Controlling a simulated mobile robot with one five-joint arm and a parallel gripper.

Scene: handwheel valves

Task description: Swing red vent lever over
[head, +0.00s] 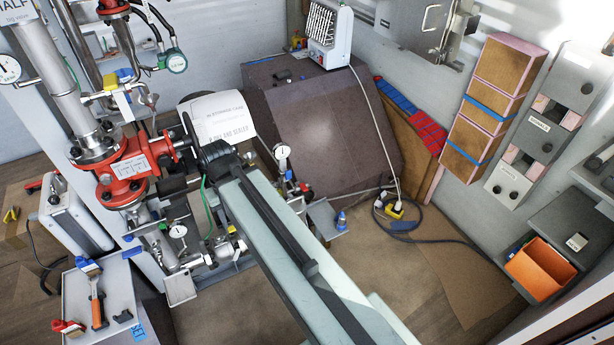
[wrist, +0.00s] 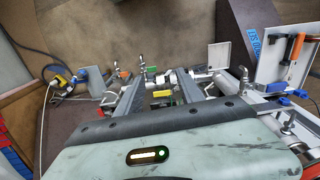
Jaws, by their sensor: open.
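I cannot surely pick out the red vent lever in either view. A small reddish part (head: 302,187) sits beside a gauge right of my arm, but I cannot tell if it is the lever. My gripper shows in the wrist view (wrist: 158,82), its two dark fingers apart with no object held between them. Small pipe fittings and a yellow part (wrist: 161,93) show beyond and between the fingers. In the head view my arm hides much of the gripper and the pipework behind it, close to the right of a large red valve body (head: 128,168).
A blue handle (head: 342,219) stands on a bracket right of my arm. A shelf with tools (head: 115,290) is at lower left. A dark sloped cabinet (head: 325,130) stands behind.

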